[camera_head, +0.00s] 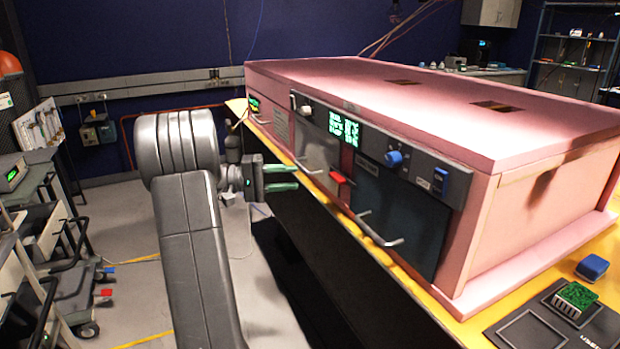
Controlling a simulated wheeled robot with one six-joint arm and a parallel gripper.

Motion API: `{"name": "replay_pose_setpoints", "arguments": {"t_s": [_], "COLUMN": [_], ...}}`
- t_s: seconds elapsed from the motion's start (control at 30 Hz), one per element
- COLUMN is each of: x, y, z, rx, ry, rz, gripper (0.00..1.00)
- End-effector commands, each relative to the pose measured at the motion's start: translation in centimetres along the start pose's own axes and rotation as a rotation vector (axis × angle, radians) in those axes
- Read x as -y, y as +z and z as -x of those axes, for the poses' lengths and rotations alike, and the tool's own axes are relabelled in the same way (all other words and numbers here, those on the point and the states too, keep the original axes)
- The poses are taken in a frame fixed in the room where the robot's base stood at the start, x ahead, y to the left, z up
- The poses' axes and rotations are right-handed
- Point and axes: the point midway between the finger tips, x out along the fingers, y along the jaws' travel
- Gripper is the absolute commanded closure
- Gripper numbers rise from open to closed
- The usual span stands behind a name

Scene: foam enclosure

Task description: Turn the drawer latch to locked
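The pink foam enclosure (520,188) stands on a yellow-topped bench, its front panels facing my arm. A dark drawer front (398,208) with a pale bar handle (376,232) is at the panel's right. A blue round knob (394,158) sits above it, and a red tab (338,178) sits at its upper left. I cannot tell which of these is the drawer latch, or whether it is locked. My gripper (296,177) is to the left of the red tab, apart from the panel. Its two green fingers are spread and nothing is between them.
A grey panel (317,135) with another bar handle is left of the drawer. A blue rocker-like switch (440,180) is at the right. A blue block (592,267) and a green-topped finned block (575,298) are on the bench's right end. Carts stand at far left.

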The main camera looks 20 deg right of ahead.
Motion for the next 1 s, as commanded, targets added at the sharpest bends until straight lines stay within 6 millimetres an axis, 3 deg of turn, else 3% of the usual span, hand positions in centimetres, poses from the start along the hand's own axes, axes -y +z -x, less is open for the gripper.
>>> {"name": "replay_pose_setpoints", "arguments": {"t_s": [0.1,0.23,0.6,0.77,1.0], "x": [0.0,0.0,0.0,0.0,-0.1], "y": [0.0,0.0,0.0,0.0,0.1], "z": [2.0,3.2,3.6,3.0,-0.8], "rx": [-0.003,-0.001,0.0,0.002,0.004], "ry": [0.0,0.0,0.0,0.0,0.0], "rz": [0.0,0.0,0.0,0.0,0.0], "gripper": [0.67,0.67,0.67,0.67,0.67]}}
